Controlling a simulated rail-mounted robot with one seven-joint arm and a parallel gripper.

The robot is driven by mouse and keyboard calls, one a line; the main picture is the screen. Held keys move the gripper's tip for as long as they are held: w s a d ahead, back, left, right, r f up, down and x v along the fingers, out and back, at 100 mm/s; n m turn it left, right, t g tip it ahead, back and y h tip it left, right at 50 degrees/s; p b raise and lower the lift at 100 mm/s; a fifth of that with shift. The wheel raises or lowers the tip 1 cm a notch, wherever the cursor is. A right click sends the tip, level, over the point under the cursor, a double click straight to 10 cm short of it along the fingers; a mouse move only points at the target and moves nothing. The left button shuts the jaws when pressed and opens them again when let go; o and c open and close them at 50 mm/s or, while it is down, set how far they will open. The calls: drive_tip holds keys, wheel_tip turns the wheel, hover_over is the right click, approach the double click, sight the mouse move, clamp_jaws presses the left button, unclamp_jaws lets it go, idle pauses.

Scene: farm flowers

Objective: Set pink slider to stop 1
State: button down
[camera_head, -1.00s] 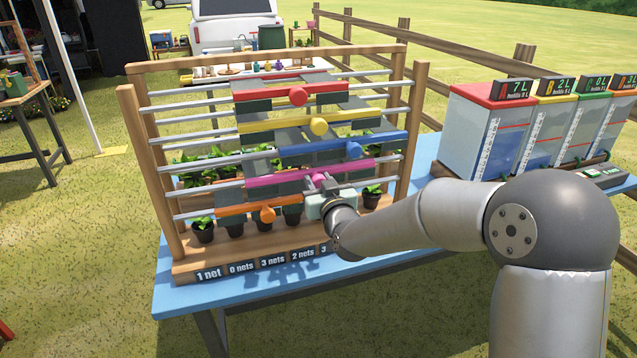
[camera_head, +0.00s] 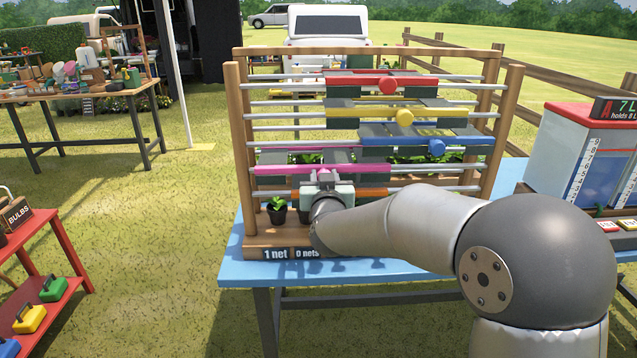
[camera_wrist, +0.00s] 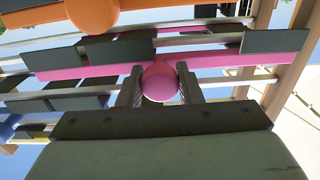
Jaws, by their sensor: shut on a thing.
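The pink slider (camera_head: 275,170) is a long bar with dark grey panels on the lower part of the wooden rack. It reaches close to the rack's left post. My gripper (camera_head: 322,178) is at its round knob, which my arm partly hides in the head view. In the wrist view the pink knob (camera_wrist: 160,82) sits between the two dark fingers of my gripper (camera_wrist: 160,88), and they are shut on it. The pink bar also shows in the wrist view (camera_wrist: 218,60), with grey panels along it. Stop marks are not visible.
Red (camera_head: 350,82), yellow (camera_head: 350,112) and blue (camera_head: 390,140) sliders sit on rails above. An orange slider (camera_head: 374,193) is just below, partly behind my gripper. A potted plant (camera_head: 277,209) stands at lower left by the "1 net" sign (camera_head: 275,254). Water tanks (camera_head: 600,150) stand right.

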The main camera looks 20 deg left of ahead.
drive_tip(key=shift+s+a, duration=0.1)
drive_tip(key=shift+a, duration=0.15)
drive_tip(key=c, duration=1)
unclamp_jaws()
drive_tip(key=shift+a, duration=0.1)
drive_tip(key=shift+s+d, duration=0.25)
drive_tip(key=shift+s, duration=0.1)
drive_tip(key=b+v, duration=0.1)
drive_tip(key=v, duration=1.5)
drive_tip(key=shift+s+d, duration=0.2)
drive_tip(key=shift+s, duration=0.1)
